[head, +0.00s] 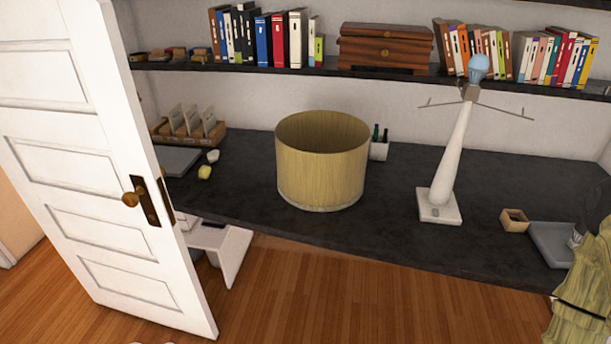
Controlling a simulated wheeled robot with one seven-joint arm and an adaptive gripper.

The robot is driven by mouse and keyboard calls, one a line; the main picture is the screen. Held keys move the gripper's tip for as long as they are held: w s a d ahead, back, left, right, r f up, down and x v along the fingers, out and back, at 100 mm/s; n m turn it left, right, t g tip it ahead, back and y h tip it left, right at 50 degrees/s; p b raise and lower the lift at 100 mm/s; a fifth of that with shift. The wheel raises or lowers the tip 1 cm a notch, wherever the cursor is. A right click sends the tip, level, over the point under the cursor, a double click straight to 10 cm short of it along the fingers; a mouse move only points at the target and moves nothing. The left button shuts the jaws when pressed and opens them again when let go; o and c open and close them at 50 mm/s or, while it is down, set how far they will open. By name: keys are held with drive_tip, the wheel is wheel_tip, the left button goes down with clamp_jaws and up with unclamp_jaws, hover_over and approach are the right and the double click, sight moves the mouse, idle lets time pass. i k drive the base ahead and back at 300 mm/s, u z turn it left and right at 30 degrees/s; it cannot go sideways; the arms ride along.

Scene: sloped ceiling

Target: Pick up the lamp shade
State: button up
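The lamp shade (318,172) is a yellow-tan, open-topped cylinder with a wood-like grain. It stands upright on the dark desk top (400,240), left of the lamp base and near the desk's front edge. The white lamp base (448,165) stands bare to its right, with a square foot, thin side arms and a blue bulb on top. My gripper is not in view, and nothing touches the shade from the front.
An open white door (95,160) stands at left. Behind the shade is a small pen holder (379,150); at right are a small wooden box (514,220) and a grey tray (550,243). A shelf (275,69) with books runs above. Wooden floor (330,300) lies in front.

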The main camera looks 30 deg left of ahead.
sight(322, 155)
drive_tip(key=z, duration=0.45)
drive_tip(key=k, duration=0.15)
drive_tip(key=u, duration=1.45)
drive_tip(key=i, duration=0.5)
drive_tip(key=u, duration=0.1)
